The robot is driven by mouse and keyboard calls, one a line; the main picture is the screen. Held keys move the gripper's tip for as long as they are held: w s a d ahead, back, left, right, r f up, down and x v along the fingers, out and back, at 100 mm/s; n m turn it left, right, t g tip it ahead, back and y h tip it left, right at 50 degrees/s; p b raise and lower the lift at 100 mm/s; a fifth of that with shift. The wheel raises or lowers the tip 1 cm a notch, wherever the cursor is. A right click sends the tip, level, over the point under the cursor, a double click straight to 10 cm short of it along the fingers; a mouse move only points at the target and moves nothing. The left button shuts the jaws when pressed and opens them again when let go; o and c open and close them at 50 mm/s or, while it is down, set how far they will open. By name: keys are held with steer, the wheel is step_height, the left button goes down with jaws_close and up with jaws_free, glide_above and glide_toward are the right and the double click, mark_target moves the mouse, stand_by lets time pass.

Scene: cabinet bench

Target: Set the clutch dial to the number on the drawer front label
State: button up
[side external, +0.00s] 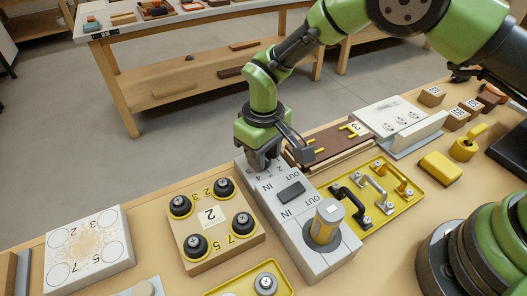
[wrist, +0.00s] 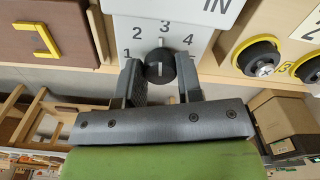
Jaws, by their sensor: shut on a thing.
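The clutch dial (wrist: 160,66) is a small black knob on the end of a white-grey box (side external: 314,238). In the side external view my gripper (side external: 262,162) hides the dial. A dark brown drawer front (side external: 325,143) lies to the right, with yellow brackets and a small label (side external: 356,128). The label's mark resembles a 3, but is too small to read surely.
A wooden block (side external: 212,238) with several black knobs and a "2" card stands to the left of the box. A yellow tray (side external: 395,205) of handles lies to the right. A white numbered panel (side external: 90,245) lies at the far left.

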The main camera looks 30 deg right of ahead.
steer(key=shift+m, duration=0.5)
steer(key=o, duration=0.9)
step_height(320, 180, up, 10)
stand_by(0.5)
